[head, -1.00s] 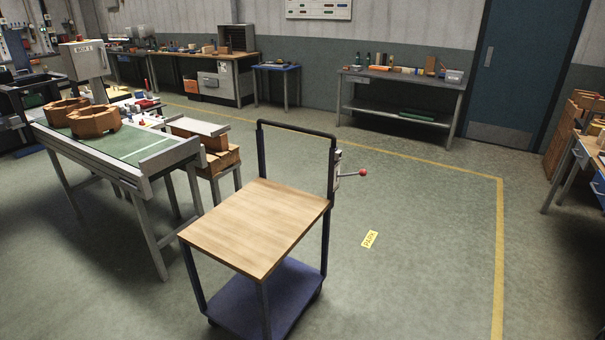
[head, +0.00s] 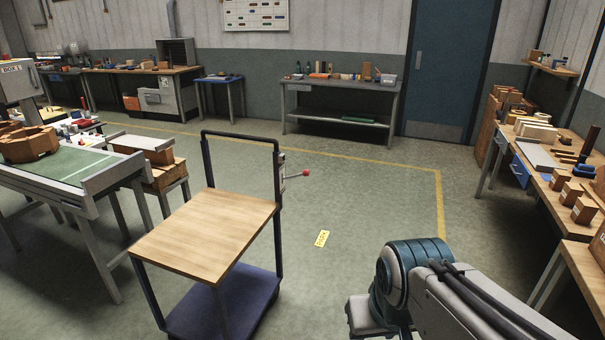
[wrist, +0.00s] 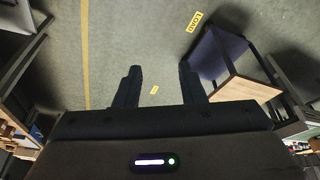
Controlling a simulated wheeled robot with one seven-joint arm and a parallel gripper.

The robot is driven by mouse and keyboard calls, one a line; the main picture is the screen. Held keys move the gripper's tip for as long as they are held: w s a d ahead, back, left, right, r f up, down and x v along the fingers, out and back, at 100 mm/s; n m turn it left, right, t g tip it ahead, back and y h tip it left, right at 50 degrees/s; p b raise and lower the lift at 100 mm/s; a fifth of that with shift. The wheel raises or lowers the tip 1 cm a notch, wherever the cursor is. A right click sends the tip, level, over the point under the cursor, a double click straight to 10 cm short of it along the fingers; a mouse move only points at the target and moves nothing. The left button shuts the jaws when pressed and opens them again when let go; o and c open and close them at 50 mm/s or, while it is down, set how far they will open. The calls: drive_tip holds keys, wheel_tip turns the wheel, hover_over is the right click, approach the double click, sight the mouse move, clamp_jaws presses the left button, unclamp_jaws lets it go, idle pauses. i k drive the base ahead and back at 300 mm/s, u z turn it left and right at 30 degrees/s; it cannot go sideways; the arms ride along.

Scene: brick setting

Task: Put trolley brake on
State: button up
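The trolley (head: 205,232) has a wooden top, a dark handle frame and a blue-purple lower shelf (head: 225,300). It stands left of centre in the head view and at the right of the wrist view (wrist: 246,88). The brake lever (head: 296,176), with a red knob (head: 306,173), sticks out rightward from a pale bracket on the trolley's right upright. I cannot make out the lever in the wrist view. My gripper (wrist: 160,78) is open and empty, its two fingers apart over the floor, away from the trolley. The head view shows my arm but not the fingers.
A yellow label (head: 322,239) lies on the floor right of the trolley. A workbench (head: 560,185) with blocks and tools runs along the right. The floor between trolley and right bench is mostly clear.

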sight(305, 173)
drive_tip(key=z, duration=0.2)
drive_tip(key=i, duration=2.7)
drive_tip(key=u, duration=0.55)
